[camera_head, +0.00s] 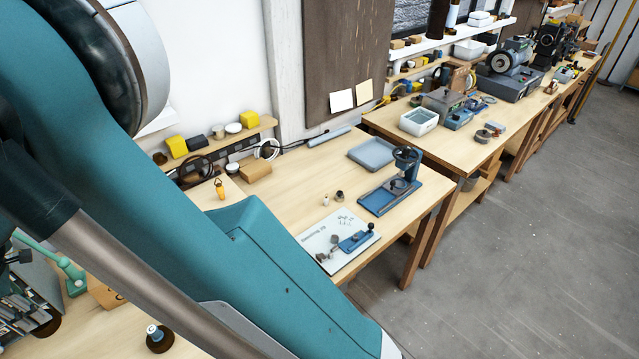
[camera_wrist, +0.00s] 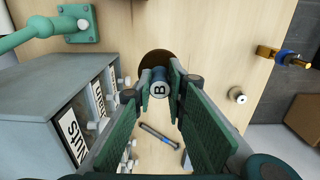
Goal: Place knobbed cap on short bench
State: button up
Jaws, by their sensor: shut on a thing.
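In the wrist view, my gripper (camera_wrist: 161,78) has its green-padded fingers closed around the blue-grey knob of a knobbed cap (camera_wrist: 159,89). In the head view my arm covers much of the left side, and the grasp does not show clearly. A wooden bench (camera_head: 296,178) stands mid-picture. I cannot tell for sure that it is the short bench.
A grey labelled drawer unit (camera_wrist: 65,92) stands close left of my fingers. A green jointed stand (camera_wrist: 75,24) is beyond it. A bolt (camera_wrist: 158,135) lies below the fingers. Another dark round piece with a knob (camera_head: 155,333) sits at lower left. A blue press (camera_head: 391,194) occupies the middle bench.

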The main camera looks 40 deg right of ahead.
jog(key=r, duration=1)
jog(key=shift+w+d+r, duration=0.25)
jog(key=shift+d+r, duration=0.1)
jog(key=w+d+m, duration=0.3)
jog(key=w+d, duration=0.4)
jog(key=d, duration=1.1)
jog(key=w+d+m, duration=0.3)
jog(key=w+d, duration=0.4)
jog(key=d, duration=1)
jog(key=w+d+m, duration=0.4)
jog(key=w+d, duration=0.2)
jog(key=d, duration=1.2)
jog(key=s+d+m, duration=0.3)
jog(key=s+d, duration=0.1)
jog(key=d, duration=1.3)
jog(key=s+d+m+b, duration=0.15)
jog(key=s+d, duration=0.25)
jog(key=d, duration=1.2)
jog(key=s+d+m, duration=0.4)
jog(key=s+d, duration=0.1)
jog(key=d, duration=1.2)
notch_tip(320, 180, down, 16)
jog(key=shift+w+a, duration=0.25)
jog(key=shift+a, duration=0.2)
jog(key=shift+n, duration=0.25)
